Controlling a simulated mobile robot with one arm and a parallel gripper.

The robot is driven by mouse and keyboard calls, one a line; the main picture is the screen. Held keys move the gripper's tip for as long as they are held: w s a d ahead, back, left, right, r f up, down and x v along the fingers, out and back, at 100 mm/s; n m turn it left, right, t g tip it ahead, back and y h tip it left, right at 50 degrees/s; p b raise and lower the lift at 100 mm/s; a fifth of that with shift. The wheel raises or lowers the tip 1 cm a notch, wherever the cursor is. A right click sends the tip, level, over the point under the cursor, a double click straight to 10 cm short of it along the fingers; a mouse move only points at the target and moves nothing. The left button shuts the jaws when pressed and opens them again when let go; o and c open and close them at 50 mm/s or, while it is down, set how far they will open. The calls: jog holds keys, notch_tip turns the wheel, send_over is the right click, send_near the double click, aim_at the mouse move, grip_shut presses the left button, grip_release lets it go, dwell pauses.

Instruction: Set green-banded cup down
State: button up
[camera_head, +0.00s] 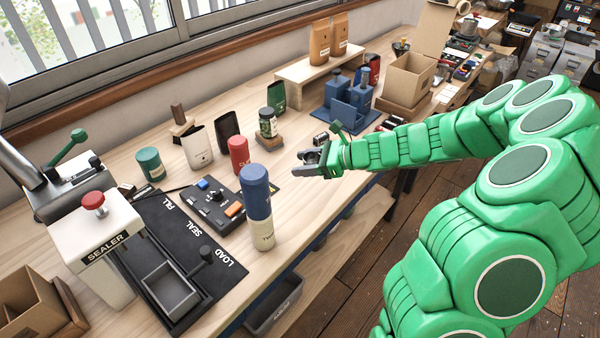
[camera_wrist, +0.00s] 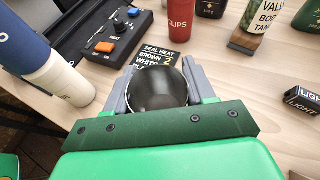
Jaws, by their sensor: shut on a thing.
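My gripper (camera_head: 313,160) is over the front part of the bench, to the right of the red canister. In the wrist view its grey fingers (camera_wrist: 160,92) are shut around a round, dark, shiny cup (camera_wrist: 158,88), which I see from its open top. No green band shows on it from here, and its base is hidden, so I cannot tell whether it touches the bench. In the head view the cup is hard to make out between the dark fingers.
A printed card (camera_wrist: 160,58) lies just beyond the cup. The red canister (camera_head: 239,154), a blue-and-cream cylinder (camera_head: 260,218) and the control box (camera_head: 212,203) stand to the left. Black LIGHT-labelled pieces (camera_wrist: 303,100) lie to the right. Bare wood (camera_wrist: 235,85) lies between.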

send_over(300, 179)
notch_tip(300, 179, down, 7)
jog(key=shift+s+r, duration=0.1)
jog(key=shift+r, duration=0.1)
jog(key=shift+f, duration=1.6)
jog(key=shift+f, duration=0.1)
jog(key=o, duration=1)
